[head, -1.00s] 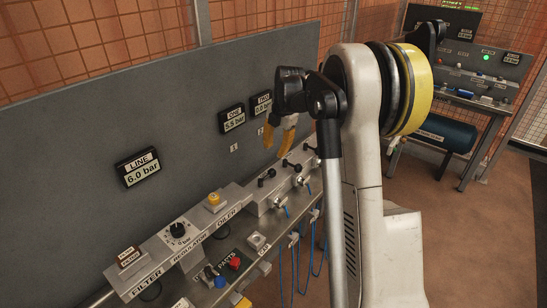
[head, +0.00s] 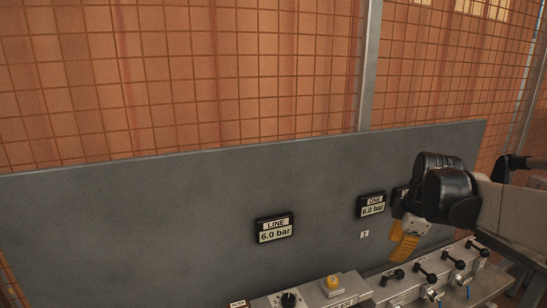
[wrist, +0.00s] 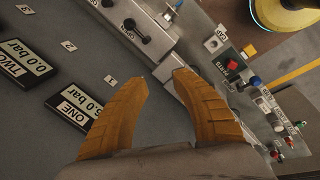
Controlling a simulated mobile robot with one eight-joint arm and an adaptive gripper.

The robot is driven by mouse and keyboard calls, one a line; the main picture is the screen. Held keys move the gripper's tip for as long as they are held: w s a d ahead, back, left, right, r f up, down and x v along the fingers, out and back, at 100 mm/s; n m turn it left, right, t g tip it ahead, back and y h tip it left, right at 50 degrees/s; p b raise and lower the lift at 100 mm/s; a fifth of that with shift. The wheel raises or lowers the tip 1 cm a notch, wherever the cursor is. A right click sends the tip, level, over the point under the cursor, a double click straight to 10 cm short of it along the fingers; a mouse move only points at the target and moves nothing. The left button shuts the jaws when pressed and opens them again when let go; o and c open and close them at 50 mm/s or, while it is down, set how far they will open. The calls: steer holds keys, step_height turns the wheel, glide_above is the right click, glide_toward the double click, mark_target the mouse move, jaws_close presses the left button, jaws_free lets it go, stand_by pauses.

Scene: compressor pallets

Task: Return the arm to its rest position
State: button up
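My gripper (head: 398,250) has yellow fingers and hangs from my black wrist at the right of the head view. In the wrist view my gripper (wrist: 163,78) shows its two fingers apart, with nothing between the tips. My arm comes in from the right edge of the head view, partly out of frame. The fingers are in front of the grey panel (head: 150,235), above the bench with the valves. I cannot tell how far they are from it.
The LINE display (head: 274,228) and ONE display (head: 371,204) read 6.0 bar. The TWO display (wrist: 27,65) reads 0.0 bar. A red part (wrist: 231,65) lies on the bench. Mesh fencing (head: 200,80) rises behind.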

steer(key=s+a+f+m+t, duration=0.1)
steer(key=s+a+m, duration=0.5)
steer(key=s, duration=0.4)
steer(key=s+a+f+m+t, duration=0.1)
steer(key=s+a+m+t, duration=0.1)
steer(key=s+a+m, duration=0.4)
steer(key=s+m, duration=0.2)
steer(key=s, duration=0.3)
steer(key=shift+a+f+t, duration=0.2)
steer(key=shift+f+t, duration=0.1)
steer(key=shift+f, duration=0.05)
